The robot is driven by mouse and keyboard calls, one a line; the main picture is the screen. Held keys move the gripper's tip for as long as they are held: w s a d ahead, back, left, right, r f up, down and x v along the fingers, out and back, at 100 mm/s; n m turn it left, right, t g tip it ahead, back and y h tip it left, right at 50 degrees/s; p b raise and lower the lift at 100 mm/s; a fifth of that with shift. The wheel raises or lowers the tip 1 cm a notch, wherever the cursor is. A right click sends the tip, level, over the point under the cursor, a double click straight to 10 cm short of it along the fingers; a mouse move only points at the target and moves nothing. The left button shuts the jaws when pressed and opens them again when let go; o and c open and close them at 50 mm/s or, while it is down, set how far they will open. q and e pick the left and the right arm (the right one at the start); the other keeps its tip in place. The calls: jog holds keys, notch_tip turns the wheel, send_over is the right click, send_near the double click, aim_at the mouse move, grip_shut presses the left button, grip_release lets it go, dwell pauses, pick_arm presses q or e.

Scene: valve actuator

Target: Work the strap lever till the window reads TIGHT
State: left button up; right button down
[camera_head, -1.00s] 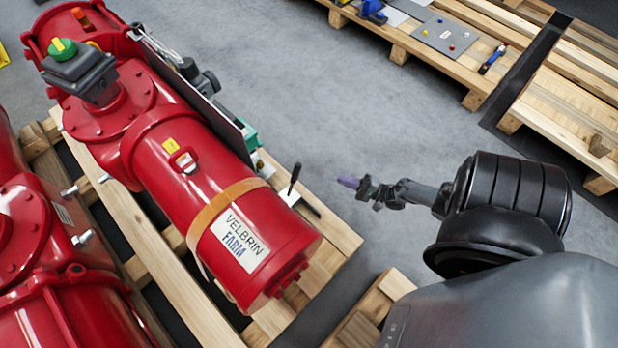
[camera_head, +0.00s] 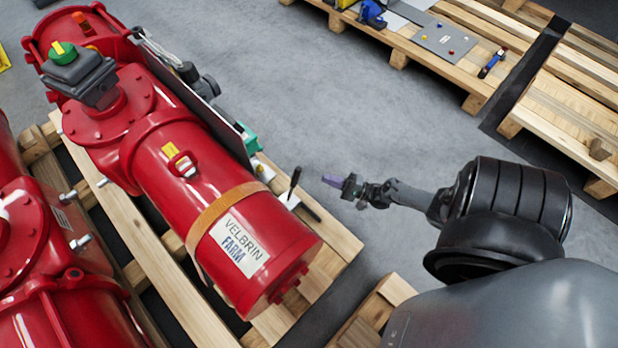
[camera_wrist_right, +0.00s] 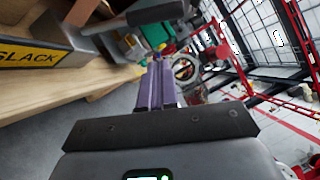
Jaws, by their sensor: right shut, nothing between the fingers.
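The strap lever (camera_head: 295,180) is a dark handle standing up from a pale base beside the red actuator (camera_head: 170,150). A tan strap (camera_head: 222,207) wraps the actuator's body. In the right wrist view a yellow window plate (camera_wrist_right: 28,55) reads SLACK at the left. A dark grey bar (camera_wrist_right: 155,12), which looks like the lever's grip, crosses the top, beyond the fingertips. My right gripper (camera_head: 328,180), with purple fingers, is shut and empty, a short way right of the lever and apart from it. Its fingers also show in the wrist view (camera_wrist_right: 157,78). My left gripper is out of view.
The actuator lies on a wooden pallet (camera_head: 340,240). Another red unit (camera_head: 50,270) is at the lower left. A far pallet (camera_head: 400,50) carries small tools and a grey plate (camera_head: 447,40). Grey floor (camera_head: 330,100) lies clear between the pallets.

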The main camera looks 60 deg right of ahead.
aim_at(294, 184)
jog(key=w+a+r, duration=0.2)
jog(key=w+a, duration=0.2)
jog(key=w, duration=0.2)
jog(key=shift+b, duration=0.35)
jog(key=shift+w+d+r, duration=0.1)
jog(key=shift+w+r, duration=0.05)
jog(key=shift+w, duration=0.05)
